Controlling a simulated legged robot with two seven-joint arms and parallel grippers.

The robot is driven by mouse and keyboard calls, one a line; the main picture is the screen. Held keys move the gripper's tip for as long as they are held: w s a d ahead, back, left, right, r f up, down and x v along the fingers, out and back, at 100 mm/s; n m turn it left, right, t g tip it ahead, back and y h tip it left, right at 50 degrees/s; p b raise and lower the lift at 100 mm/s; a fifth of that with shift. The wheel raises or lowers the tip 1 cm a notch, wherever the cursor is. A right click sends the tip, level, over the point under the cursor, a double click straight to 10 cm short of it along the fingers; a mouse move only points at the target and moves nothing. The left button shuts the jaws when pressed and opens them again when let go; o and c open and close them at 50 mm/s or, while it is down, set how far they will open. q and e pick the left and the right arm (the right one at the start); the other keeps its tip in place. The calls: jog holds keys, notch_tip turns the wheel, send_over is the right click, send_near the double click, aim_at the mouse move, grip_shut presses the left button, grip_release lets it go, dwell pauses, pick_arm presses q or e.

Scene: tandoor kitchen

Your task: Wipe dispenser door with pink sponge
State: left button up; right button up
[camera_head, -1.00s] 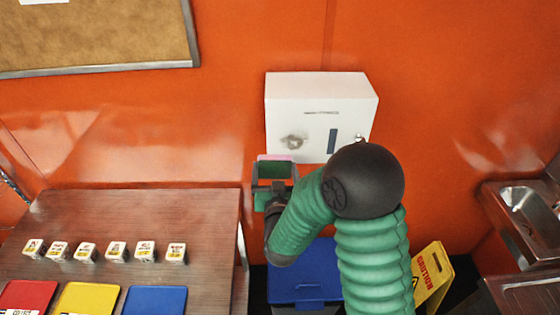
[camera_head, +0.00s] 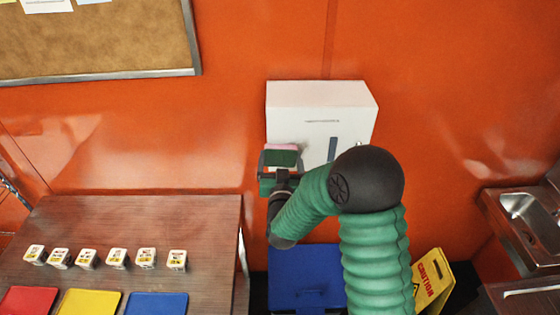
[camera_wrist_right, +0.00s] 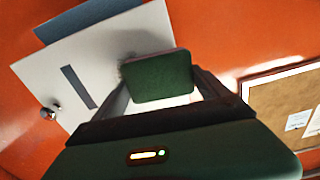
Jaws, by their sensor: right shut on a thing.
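The white dispenser (camera_head: 320,105) hangs on the orange wall, its door facing me with a dark slot and a small lock. My right gripper (camera_head: 281,160) is shut on the sponge (camera_head: 281,148), at the door's lower left. The sponge's pink edge shows on top and its green face points toward me. In the right wrist view, the green face of the sponge (camera_wrist_right: 158,76) sits between the fingers, over the white door (camera_wrist_right: 85,55). Whether the sponge touches the door is hard to tell. The grey smudge area is mostly hidden behind it. My left gripper is not in view.
A table (camera_head: 130,225) at the left holds several small labelled tubs and red, yellow and blue boards. A blue bin (camera_head: 300,275) and a yellow caution sign (camera_head: 430,280) stand below. A metal sink (camera_head: 530,220) is at the right.

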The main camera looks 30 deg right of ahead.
jog(key=shift+a, duration=0.15)
jog(key=shift+w, duration=0.1)
jog(key=shift+w+d, duration=0.3)
jog(key=shift+w+d, duration=0.15)
jog(key=shift+w, duration=0.25)
